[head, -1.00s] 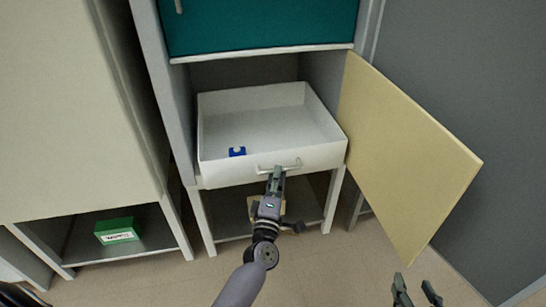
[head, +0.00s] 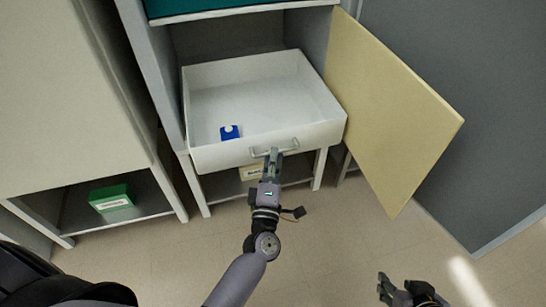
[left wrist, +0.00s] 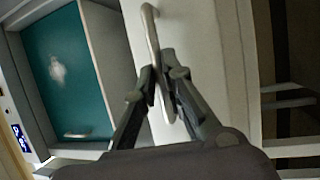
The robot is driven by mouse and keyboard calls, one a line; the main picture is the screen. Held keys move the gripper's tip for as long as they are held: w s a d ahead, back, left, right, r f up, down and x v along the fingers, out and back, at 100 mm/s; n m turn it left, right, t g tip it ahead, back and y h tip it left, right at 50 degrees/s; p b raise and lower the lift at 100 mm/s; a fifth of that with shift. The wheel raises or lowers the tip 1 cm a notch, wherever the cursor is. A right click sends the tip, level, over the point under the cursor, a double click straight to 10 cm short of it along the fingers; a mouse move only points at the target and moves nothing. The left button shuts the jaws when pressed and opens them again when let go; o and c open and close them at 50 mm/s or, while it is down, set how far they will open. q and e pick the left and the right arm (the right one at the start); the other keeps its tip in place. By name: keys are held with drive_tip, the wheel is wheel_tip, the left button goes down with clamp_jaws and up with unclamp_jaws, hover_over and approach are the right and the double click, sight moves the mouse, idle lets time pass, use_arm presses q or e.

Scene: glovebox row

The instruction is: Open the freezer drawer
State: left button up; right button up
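The white freezer drawer (head: 225,156) is pulled out of its compartment, and its inside shows from above. A small blue item with a white top (head: 230,132) lies in it. My left gripper (head: 272,156) is at the bar handle (head: 287,148) on the drawer front. In the left wrist view its fingers (left wrist: 163,85) stand on either side of the handle (left wrist: 152,35), close around the bar. My right gripper (head: 405,284) is low at the right, empty and away from the drawer; its fingers look apart.
A cream door (head: 390,110) stands open to the right of the drawer. A teal front (head: 220,6) is above the compartment. A green box (head: 110,197) sits on a low shelf at the left. The floor in front is clear.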

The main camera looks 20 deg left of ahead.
use_arm(q)
drive_tip(key=o, duration=0.5)
drive_tip(key=shift+c, duration=0.2)
drive_tip(key=v, duration=1.2)
drive_tip(key=shift+w, duration=0.1)
